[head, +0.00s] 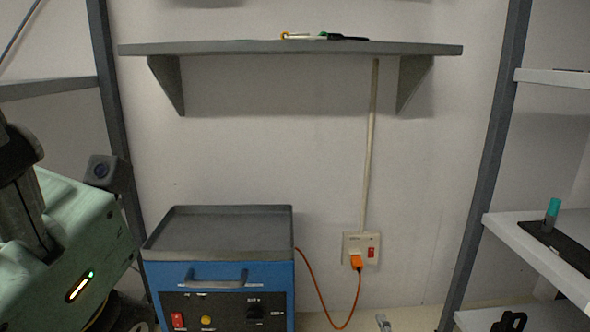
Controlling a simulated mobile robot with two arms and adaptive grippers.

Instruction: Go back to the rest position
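Neither of my grippers can be made out in the head view, so I cannot see whether they are open, shut or holding anything. The task names no object. The view faces a pale wall with a grey wall shelf (230,47) and a blue cart (222,275) below it. The cart has a dark tray top, a front handle and a control panel with a red switch.
A green housing (85,225) with a lit strip fills the lower left; I cannot tell what it belongs to. An orange cord (319,300) runs from the cart to a wall outlet (350,240). White shelves (545,258) with dark uprights stand right.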

